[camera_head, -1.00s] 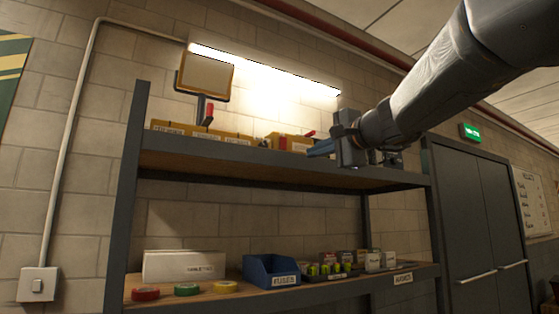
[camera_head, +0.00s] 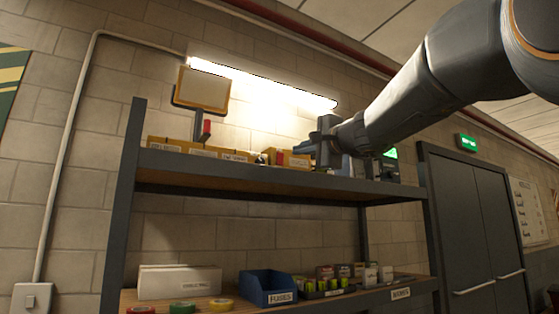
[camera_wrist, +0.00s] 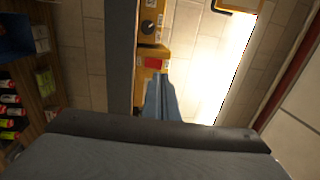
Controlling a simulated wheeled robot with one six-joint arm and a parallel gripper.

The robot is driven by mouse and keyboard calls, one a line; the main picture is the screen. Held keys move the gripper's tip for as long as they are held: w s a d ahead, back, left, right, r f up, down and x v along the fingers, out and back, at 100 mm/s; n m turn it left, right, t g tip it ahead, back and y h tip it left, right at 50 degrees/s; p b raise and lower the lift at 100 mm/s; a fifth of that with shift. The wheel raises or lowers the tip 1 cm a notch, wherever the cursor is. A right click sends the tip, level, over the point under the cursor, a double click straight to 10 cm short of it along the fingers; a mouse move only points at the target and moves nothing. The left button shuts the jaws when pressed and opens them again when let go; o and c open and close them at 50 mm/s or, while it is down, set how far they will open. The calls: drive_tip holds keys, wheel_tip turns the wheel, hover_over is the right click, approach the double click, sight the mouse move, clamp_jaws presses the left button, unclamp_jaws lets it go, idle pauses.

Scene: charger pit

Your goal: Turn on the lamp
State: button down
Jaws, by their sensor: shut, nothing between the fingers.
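The lamp (camera_head: 203,89), a flat pale panel in an orange frame, stands on the upper shelf at left. Its face looks dull beside the bright tube light. A red part (camera_head: 206,128) shows on its dark stand. The lamp's orange frame edge also shows at the top of the wrist view (camera_wrist: 238,8). My gripper (camera_head: 322,148) is above the right half of the upper shelf, to the right of the lamp and apart from it. In the wrist view its blue fingers (camera_wrist: 158,84) are together and empty, close in view to a red piece (camera_wrist: 153,63) on a yellow bin.
A lit tube light (camera_head: 262,82) hangs on the wall above. Yellow bins (camera_head: 200,150) line the upper shelf (camera_head: 250,183). A wall switch (camera_head: 32,298) sits at lower left under a conduit. The lower shelf holds a blue bin (camera_head: 268,288), tape rolls and boxes.

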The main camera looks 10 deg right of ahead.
sight(281, 154)
drive_tip(key=p+x, duration=0.3)
drive_tip(key=x, duration=0.4)
drive_tip(key=shift+w+a+r, duration=0.1)
drive_tip(key=shift+w+a, duration=0.05)
drive_tip(key=shift+w, duration=0.15)
